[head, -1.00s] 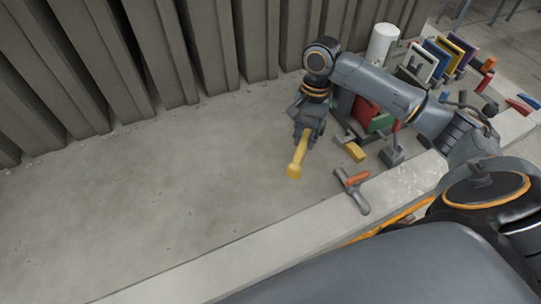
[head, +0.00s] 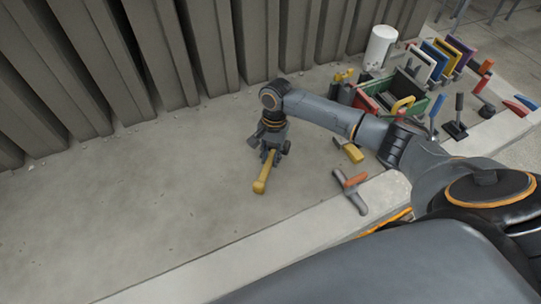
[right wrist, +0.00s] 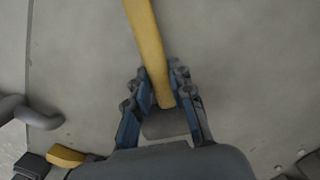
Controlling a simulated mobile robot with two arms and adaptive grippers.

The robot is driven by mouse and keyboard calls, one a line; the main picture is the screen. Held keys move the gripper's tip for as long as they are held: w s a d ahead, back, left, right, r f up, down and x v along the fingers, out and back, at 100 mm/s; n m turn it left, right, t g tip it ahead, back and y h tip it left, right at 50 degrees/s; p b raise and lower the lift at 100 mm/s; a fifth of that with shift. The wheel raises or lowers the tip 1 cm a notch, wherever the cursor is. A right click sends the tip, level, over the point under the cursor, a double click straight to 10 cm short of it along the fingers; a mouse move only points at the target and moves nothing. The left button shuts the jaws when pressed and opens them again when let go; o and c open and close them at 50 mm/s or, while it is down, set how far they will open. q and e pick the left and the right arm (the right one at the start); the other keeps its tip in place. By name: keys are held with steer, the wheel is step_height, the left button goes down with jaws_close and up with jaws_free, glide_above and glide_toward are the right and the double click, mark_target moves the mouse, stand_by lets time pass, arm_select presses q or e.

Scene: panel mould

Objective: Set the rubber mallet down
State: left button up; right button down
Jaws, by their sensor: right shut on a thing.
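My right gripper (head: 270,153) is shut on the yellow handle of the rubber mallet (head: 261,181), left of the tools on the concrete surface. The handle points toward the front of the head view. In the right wrist view the handle (right wrist: 148,45) runs up from between the fingers (right wrist: 163,108), and a dark grey part (right wrist: 166,124) shows at its lower end. I cannot tell whether the mallet touches the surface. My left gripper is not in view.
An orange-handled grey tool (head: 351,194) and a yellow-topped block (head: 352,152) lie to the right. A green crate (head: 412,113), a white cylinder (head: 380,47) and coloured panels (head: 440,60) stand farther right. Grey ribbed panels (head: 205,45) line the back. The left concrete is clear.

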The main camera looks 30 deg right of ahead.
mark_target(273, 153)
steer(key=c, duration=1.2)
jaws_free()
steer(key=shift+o, duration=0.2)
step_height(273, 153, up, 12)
steer(key=w+d+b, duration=0.1)
steer(key=shift+d, duration=0.3)
steer(key=shift+w, duration=0.1)
